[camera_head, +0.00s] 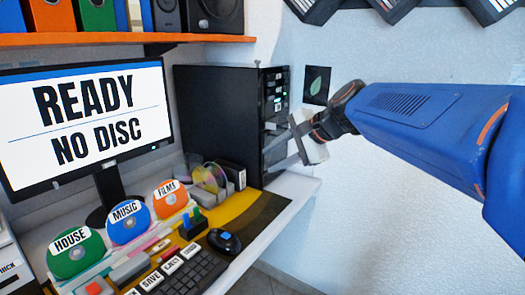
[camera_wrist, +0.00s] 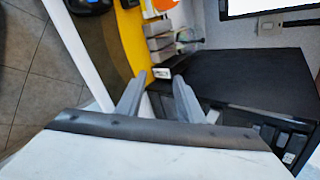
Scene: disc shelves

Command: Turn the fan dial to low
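The black computer tower (camera_head: 218,125) stands at the right end of the desk, its narrow front panel facing right. Small grey parts and green lights show on that panel, but I cannot make out which is the fan dial or where it points. My gripper (camera_head: 267,161) is in front of the lower part of the panel, fingers apart and empty. In the wrist view the two grey fingers (camera_wrist: 160,90) are spread, with the tower (camera_wrist: 245,75) beyond them to the right and its front panel (camera_wrist: 278,128) at lower right. I cannot tell whether a finger touches the tower.
A monitor (camera_head: 85,120) reads "READY NO DISC". House, Music and Films discs (camera_head: 128,222) stand before it. A keyboard (camera_head: 188,275) and mouse (camera_head: 224,241) lie at the desk's front. An orange shelf (camera_head: 120,39) runs above. Floor right of the desk is open.

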